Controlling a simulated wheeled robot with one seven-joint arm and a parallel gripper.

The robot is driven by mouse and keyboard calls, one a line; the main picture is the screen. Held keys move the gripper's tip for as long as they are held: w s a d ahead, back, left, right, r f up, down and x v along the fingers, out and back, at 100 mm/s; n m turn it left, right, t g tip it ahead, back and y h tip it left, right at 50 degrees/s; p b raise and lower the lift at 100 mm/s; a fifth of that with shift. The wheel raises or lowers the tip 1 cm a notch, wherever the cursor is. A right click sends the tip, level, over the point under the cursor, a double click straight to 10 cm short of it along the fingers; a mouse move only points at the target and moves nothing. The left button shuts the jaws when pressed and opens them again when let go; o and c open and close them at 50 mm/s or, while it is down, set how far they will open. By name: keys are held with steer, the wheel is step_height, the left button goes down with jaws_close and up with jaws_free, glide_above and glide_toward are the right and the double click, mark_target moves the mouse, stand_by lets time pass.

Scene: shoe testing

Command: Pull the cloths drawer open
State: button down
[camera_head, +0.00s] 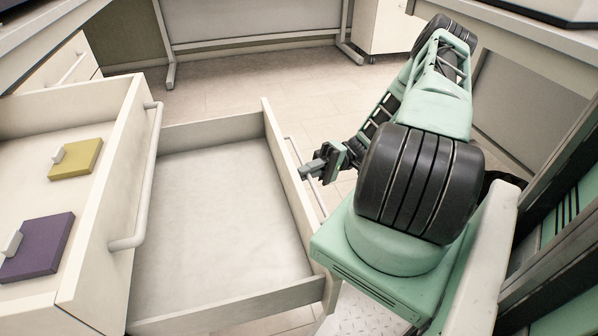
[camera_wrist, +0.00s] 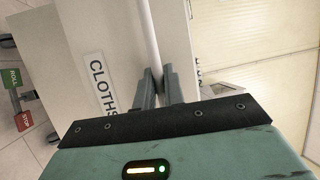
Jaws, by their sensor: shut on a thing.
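The cloths drawer (camera_head: 220,210) stands far out in the head view, its inside pale and empty. Its front panel (camera_head: 288,160) faces right, towards my arm. In the wrist view the front panel bears a "CLOTHS" label (camera_wrist: 102,85), and a white bar handle (camera_wrist: 152,40) runs along it. My gripper (camera_head: 320,167) is at the handle, outside the front panel. In the wrist view its two fingers (camera_wrist: 160,88) are shut on the handle. The part of the handle between the fingers is hidden.
A higher drawer (camera_head: 125,110) at left holds a yellow block (camera_head: 76,158) and a purple block (camera_head: 38,246); its handle (camera_head: 148,180) overhangs the open drawer. Tiled floor (camera_head: 230,80) is clear behind. Green "ROLL" (camera_wrist: 12,78) and red "STOP" (camera_wrist: 25,121) plates show in the wrist view.

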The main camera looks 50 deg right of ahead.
steer(key=c, duration=1.8)
jaws_free()
steer(key=v, duration=1.7)
steer(key=shift+s+d+f, duration=0.1)
steer(key=shift+d+f, duration=0.1)
